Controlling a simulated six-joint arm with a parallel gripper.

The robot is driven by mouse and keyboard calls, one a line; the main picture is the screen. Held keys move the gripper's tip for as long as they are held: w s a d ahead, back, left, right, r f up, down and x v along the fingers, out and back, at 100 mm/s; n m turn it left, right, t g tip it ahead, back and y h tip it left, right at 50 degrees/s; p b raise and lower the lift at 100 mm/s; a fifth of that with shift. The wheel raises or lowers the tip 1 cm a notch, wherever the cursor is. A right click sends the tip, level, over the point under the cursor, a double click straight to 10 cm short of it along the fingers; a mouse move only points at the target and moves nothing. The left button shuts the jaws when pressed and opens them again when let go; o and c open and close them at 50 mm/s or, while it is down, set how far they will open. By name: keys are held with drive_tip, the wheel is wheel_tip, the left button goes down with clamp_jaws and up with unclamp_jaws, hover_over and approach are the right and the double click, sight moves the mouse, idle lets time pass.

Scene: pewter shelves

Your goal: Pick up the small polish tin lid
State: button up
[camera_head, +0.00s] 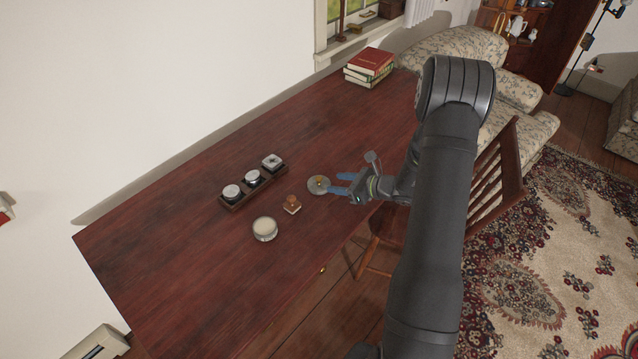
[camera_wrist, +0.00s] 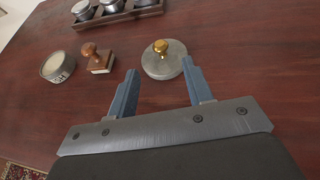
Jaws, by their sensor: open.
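A round grey lid with a brass knob (camera_head: 318,184) lies flat on the dark red wooden table (camera_head: 150,240). In the wrist view the same lid (camera_wrist: 163,62) lies just ahead of the fingertips, nearer the right finger. My gripper (camera_head: 337,184) is open, its two blue fingers pointing at the lid. It also shows in the wrist view (camera_wrist: 160,74) with nothing between its fingers. An open round tin with pale contents (camera_head: 265,228) stands to the left of the lid; it shows in the wrist view too (camera_wrist: 57,66).
A small wooden stamp (camera_head: 292,205) stands between the tin and the lid. A dark wooden tray (camera_head: 236,206) holding three small metal-topped jars is behind them. Books (camera_head: 369,66) are stacked at the far end. A chair (camera_head: 497,180) stands at the right. The table's left end is clear.

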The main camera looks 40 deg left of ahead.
sight(323, 185)
drive_tip(key=x, duration=0.6)
drive_tip(key=shift+a, duration=0.35)
clamp_jaws()
